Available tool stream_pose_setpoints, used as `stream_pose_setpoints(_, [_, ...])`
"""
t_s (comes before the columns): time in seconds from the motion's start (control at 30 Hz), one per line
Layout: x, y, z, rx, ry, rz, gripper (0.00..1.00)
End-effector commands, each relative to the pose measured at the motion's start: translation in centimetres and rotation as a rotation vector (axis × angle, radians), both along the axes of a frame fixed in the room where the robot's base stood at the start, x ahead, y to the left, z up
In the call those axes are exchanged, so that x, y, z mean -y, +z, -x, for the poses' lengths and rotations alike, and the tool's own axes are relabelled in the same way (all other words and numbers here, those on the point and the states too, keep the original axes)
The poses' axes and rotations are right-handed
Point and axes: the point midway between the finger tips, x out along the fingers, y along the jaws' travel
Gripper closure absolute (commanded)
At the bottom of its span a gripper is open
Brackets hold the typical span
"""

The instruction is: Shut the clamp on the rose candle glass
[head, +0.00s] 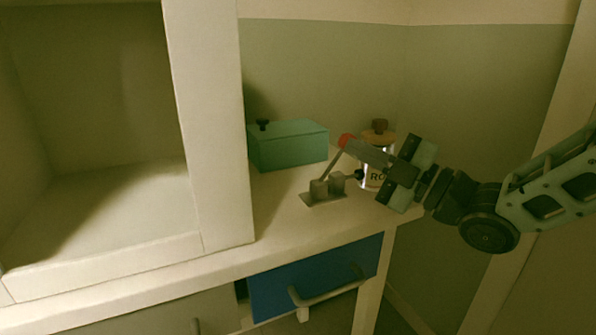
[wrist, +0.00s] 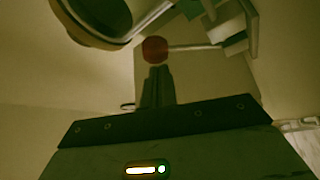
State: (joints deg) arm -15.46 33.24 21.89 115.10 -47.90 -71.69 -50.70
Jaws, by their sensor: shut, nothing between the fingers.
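The clamp (head: 323,188) stands on the counter with its lever slanting up to a red knob (head: 346,141). In the wrist view the red knob (wrist: 155,50) is just beyond my fingertips, and the clamp's metal body (wrist: 236,32) is at upper right. The rose candle glass (head: 376,177), labelled "RO…", stands right of the clamp and is partly hidden by my gripper. A dark clamp tip (head: 359,175) points at the glass; contact is unclear. In the wrist view a round rim, probably the glass (wrist: 98,22), is at upper left. My gripper (head: 350,148) is shut and empty, close by the knob; touch is unclear.
A teal box (head: 288,146) with a black knob sits behind the clamp, to the left. A white cabinet frame (head: 208,120) stands at left. A blue drawer (head: 315,278) with a pale handle is below the counter (head: 275,215). The counter's front strip is clear.

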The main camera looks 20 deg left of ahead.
Motion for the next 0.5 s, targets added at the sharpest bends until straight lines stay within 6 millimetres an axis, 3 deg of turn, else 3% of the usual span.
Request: stream_pose_setpoints(0.5, [0.59,-0.13,0.08,0.001,0.000,0.000,1.00])
